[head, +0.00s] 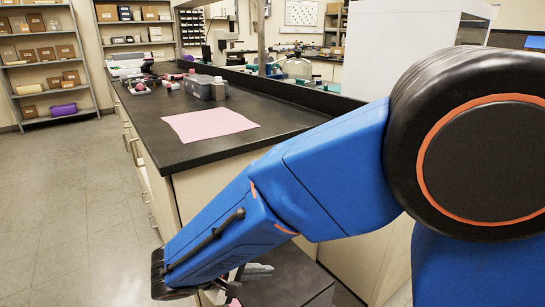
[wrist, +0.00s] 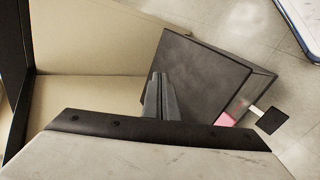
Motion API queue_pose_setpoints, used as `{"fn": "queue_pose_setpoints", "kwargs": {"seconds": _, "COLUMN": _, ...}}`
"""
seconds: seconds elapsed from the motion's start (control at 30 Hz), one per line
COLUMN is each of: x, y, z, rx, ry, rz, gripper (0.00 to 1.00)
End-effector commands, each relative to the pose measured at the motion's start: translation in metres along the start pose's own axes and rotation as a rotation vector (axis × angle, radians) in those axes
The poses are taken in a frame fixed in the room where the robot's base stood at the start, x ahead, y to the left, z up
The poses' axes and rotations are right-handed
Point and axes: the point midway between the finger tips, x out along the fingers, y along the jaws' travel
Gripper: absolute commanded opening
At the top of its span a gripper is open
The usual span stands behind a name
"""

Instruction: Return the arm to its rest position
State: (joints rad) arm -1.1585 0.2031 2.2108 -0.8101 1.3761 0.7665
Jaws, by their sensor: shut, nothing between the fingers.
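My blue arm reaches from the right side of the head view down to the lower left, in front of the bench cabinets. My gripper (wrist: 158,76) shows in the wrist view with its fingers together and nothing between them. In the head view only a small part of my gripper shows below the forearm; the wrist hides the rest. The fingers appear in front of a dark grey box-shaped thing (wrist: 205,72) in the wrist view. I cannot tell whether they touch it. That dark box also shows in the head view (head: 302,284), low beside the cabinets.
A black-topped bench (head: 165,132) runs along the middle, holding a pink sheet (head: 210,124) and a grey box (head: 206,88). A white enclosure (head: 405,45) stands behind my arm. Shelves (head: 45,60) line the back left. The floor (head: 60,210) at left is clear.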

Motion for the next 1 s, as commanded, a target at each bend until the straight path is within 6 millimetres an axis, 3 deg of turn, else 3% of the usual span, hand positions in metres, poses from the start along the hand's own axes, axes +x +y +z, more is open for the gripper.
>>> {"fn": "queue_pose_setpoints", "kwargs": {"seconds": 0.1, "x": 0.023, "y": 0.03, "z": 0.026, "rx": 0.052, "ry": -0.054, "rz": -0.094, "gripper": 0.0}}
{"fn": "queue_pose_setpoints", "kwargs": {"seconds": 0.4, "x": 0.066, "y": 0.08, "z": 0.094, "rx": 0.181, "ry": -0.137, "rz": -0.317, "gripper": 0.0}}
{"fn": "queue_pose_setpoints", "kwargs": {"seconds": 0.7, "x": 0.09, "y": 0.11, "z": 0.162, "rx": 0.342, "ry": -0.152, "rz": -0.513, "gripper": 0.0}}
{"fn": "queue_pose_setpoints", "kwargs": {"seconds": 1.0, "x": 0.099, "y": 0.125, "z": 0.223, "rx": 0.529, "ry": -0.105, "rz": -0.66, "gripper": 0.0}}
